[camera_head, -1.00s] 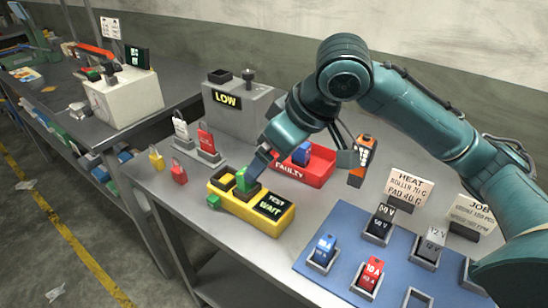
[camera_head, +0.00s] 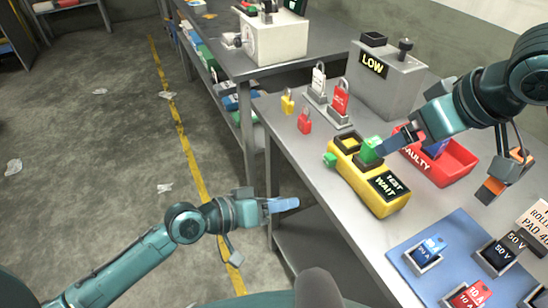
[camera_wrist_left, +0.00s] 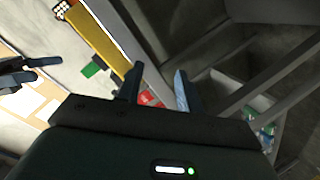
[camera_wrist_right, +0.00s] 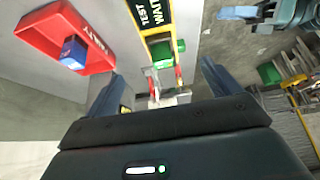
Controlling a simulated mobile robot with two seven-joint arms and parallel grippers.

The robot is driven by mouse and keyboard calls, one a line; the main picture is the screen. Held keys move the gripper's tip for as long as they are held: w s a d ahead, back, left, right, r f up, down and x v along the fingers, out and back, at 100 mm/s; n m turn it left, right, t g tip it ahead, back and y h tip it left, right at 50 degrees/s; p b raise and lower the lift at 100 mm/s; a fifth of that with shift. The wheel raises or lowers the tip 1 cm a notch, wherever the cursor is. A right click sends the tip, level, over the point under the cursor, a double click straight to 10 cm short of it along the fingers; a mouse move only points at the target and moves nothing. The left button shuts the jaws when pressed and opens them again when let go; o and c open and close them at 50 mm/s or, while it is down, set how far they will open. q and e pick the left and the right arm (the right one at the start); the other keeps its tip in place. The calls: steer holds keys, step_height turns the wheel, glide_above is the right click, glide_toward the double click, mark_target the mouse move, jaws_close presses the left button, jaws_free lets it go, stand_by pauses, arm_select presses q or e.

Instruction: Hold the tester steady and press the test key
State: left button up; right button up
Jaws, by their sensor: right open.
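The yellow tester (camera_head: 352,184) lies on the bench near its left edge, its display reading TEST WAIT. A green block (camera_head: 371,150) stands upright in one of its sockets; the other socket looks empty. A green key (camera_head: 330,160) sticks out of the tester's left end. My right gripper (camera_head: 392,143) is open, with its fingertips close to the green block; whether they touch it is unclear. The tester also shows in the right wrist view (camera_wrist_right: 159,22). My left gripper (camera_head: 284,205) is open and empty, off the bench's left edge, below the tester in the picture.
A red FAULTY bin (camera_head: 450,166) holding a blue block stands right of the tester. Padlocks (camera_head: 318,88) and a grey LOW box (camera_head: 385,80) stand behind. A blue mat (camera_head: 425,270) with socketed blocks lies in front. Free floor is at left.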

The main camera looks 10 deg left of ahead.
mark_target(374, 157)
arm_select(q)
steer(key=w+a+r+n+g+h, duration=0.1)
steer(key=w+r, duration=0.3)
steer(key=r, duration=0.4)
steer(key=shift+w+a+g+h, duration=0.3)
steer(key=shift+a+g+h, duration=0.1)
steer(key=shift+g, duration=0.3)
arm_select(e)
steer(key=x, duration=1.3)
steer(key=shift+f, duration=0.15)
steer(key=c, duration=1.4)
arm_select(q)
jaws_close()
steer(key=shift+d, duration=0.1)
